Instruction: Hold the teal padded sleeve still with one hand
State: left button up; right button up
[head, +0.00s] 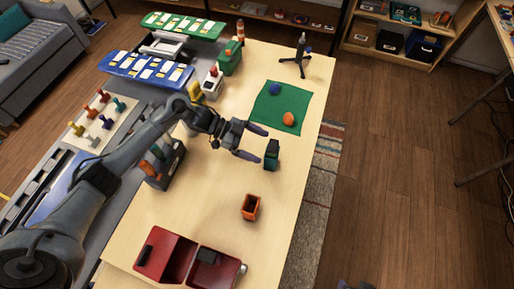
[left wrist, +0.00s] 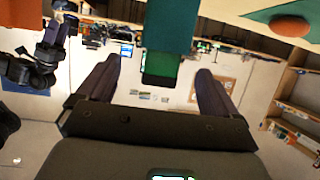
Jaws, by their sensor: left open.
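The teal padded sleeve (head: 270,163) stands on the wooden table, near its right edge. A darker green piece (head: 272,147) sticks up from it. In the left wrist view, which looks upside down, the sleeve (left wrist: 169,25) is at top centre with the green piece (left wrist: 161,66) below it. My left gripper (head: 260,145) is open just left of the sleeve in the head view. In the left wrist view its two fingers (left wrist: 155,77) lie either side of the green piece, apart from it. A dark part at the bottom edge (head: 355,285) may be my right gripper; its jaws are unclear.
A green mat (head: 265,105) holds a blue ball (head: 274,89) and an orange ball (head: 289,119). A black tripod stand (head: 302,57) is behind. An orange open box (head: 250,207) and a red bin (head: 166,256) stand nearer. The table between is clear.

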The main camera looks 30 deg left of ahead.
aim_at(276, 156)
pick_arm(q)
jog(key=shift+a+f+b+x, duration=0.15)
jog(key=shift+f+b+x, duration=0.15)
jog(key=shift+x, duration=1.1)
jog(key=shift+a+f+b+x, duration=0.15)
jog(key=shift+f+x, duration=0.1)
jog(key=shift+x, duration=1.1)
jog(key=shift+a+f+b+x, duration=0.1)
jog(key=shift+f+b+x, duration=0.2)
jog(key=shift+x, duration=1.1)
jog(key=shift+w, duration=0.1)
jog(key=c, duration=1)
